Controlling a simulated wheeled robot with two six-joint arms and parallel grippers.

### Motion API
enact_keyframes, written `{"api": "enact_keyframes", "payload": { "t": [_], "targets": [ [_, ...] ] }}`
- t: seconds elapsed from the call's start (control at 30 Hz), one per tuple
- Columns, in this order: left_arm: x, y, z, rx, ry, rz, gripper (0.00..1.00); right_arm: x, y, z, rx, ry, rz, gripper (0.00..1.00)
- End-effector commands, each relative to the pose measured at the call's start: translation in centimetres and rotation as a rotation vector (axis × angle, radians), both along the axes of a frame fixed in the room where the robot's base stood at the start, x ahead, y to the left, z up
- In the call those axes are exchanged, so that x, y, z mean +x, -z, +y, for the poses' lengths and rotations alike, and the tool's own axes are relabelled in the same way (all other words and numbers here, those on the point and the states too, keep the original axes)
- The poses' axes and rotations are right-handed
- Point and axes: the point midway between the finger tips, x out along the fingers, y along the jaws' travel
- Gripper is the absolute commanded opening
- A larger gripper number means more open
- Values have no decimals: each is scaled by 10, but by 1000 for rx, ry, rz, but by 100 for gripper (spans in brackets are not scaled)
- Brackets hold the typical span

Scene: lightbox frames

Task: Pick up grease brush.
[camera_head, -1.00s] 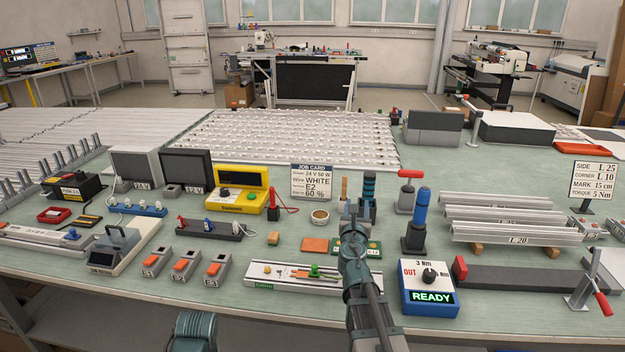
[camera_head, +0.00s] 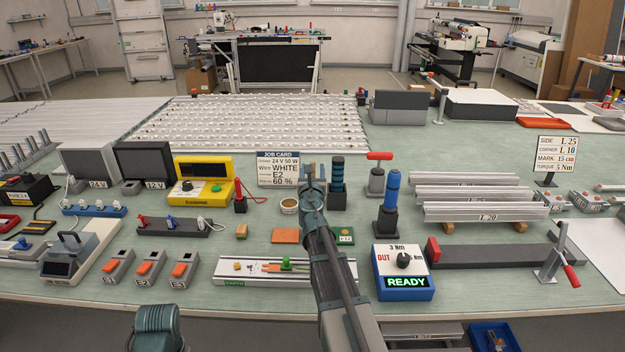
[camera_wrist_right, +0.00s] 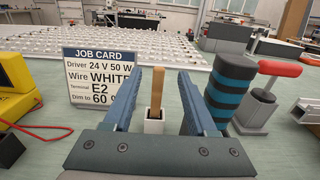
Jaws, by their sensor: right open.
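The grease brush is a light wooden handle (camera_wrist_right: 156,92) standing upright in a small white holder (camera_wrist_right: 153,124) in the right wrist view. My right gripper (camera_wrist_right: 157,90) is open, with one blue finger on each side of the handle. The handle shows between the fingers, a little right of the job card; I cannot tell whether either finger touches it. In the head view my right gripper (camera_head: 313,177) covers most of the brush and its holder. The brush's bristles are hidden in the holder. My left gripper is out of view.
A job card (camera_head: 278,169) and a round pot (camera_head: 289,206) stand left of my gripper. A black-and-blue banded tool (camera_wrist_right: 231,85) stands close on its right, with a red-handled tool (camera_wrist_right: 265,95) beyond. A torque box (camera_head: 403,272) is at the front right.

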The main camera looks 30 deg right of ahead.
Motion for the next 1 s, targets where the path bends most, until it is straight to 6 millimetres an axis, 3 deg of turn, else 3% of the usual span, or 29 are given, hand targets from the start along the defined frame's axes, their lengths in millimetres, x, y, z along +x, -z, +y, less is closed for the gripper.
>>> {"api": "enact_keyframes", "payload": {
  "t": [0.17,0.53,0.77,0.8,1.0],
  "targets": [
    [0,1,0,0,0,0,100,3,1,-2,0,0,0,57],
    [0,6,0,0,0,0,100,44,6,-25,0,2,0,57],
    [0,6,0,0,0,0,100,44,6,-26,0,1,0,57],
    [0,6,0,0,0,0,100,44,6,-26,0,1,0,56],
    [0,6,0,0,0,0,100,44,6,-26,0,1,0,20]
  ]
}}
